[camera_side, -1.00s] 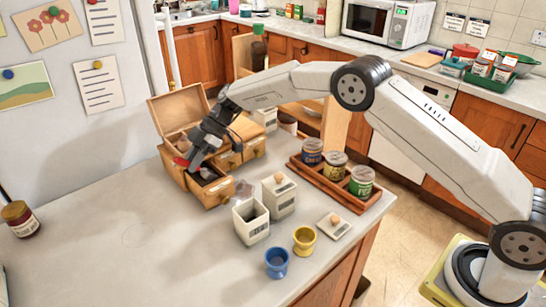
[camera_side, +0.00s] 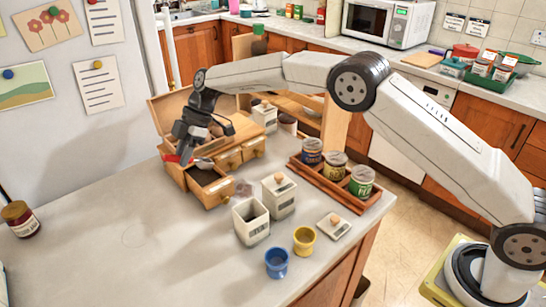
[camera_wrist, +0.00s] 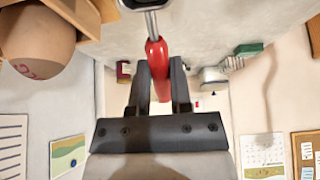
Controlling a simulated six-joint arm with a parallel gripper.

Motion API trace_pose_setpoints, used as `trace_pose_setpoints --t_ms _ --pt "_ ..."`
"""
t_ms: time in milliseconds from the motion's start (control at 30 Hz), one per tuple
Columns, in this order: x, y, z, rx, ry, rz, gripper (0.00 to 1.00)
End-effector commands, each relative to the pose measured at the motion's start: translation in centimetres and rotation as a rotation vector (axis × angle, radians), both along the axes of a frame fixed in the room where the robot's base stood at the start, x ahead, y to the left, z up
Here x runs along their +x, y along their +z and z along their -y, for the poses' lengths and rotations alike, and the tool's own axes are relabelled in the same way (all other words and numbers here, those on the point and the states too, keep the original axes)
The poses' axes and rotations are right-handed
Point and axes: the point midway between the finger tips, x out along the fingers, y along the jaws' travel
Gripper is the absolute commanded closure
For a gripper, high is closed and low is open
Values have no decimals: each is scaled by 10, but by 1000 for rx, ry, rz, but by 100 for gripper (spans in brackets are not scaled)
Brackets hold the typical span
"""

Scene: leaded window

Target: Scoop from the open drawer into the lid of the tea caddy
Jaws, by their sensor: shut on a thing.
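My gripper (camera_side: 183,152) is shut on the red handle (camera_wrist: 158,70) of a metal scoop (camera_side: 203,163). The scoop's bowl is over the open drawer (camera_side: 212,195) at the front of a wooden chest. I cannot tell what, if anything, is in the bowl; the wrist view shows only part of the metal. The drawer's inside looks dark. A white lidless canister (camera_side: 251,221) stands right of the drawer, beside a lidded white canister (camera_side: 279,196). A loose white lid with a wooden knob (camera_side: 334,226) lies knob up on the counter. The canister labels are too small to read.
A blue cup (camera_side: 277,263) and a yellow cup (camera_side: 304,240) stand in front of the canisters. A wooden rack (camera_side: 328,187) of jars is behind right. The chest's raised lid (camera_side: 178,108) stands behind my gripper.

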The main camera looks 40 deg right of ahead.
Motion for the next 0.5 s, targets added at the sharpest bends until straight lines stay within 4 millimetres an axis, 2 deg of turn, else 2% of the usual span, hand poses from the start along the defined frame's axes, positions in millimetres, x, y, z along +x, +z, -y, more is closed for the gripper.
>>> trace_pose_setpoints --t_ms 500 --pt "0 11 -15 -259 4 2 100"
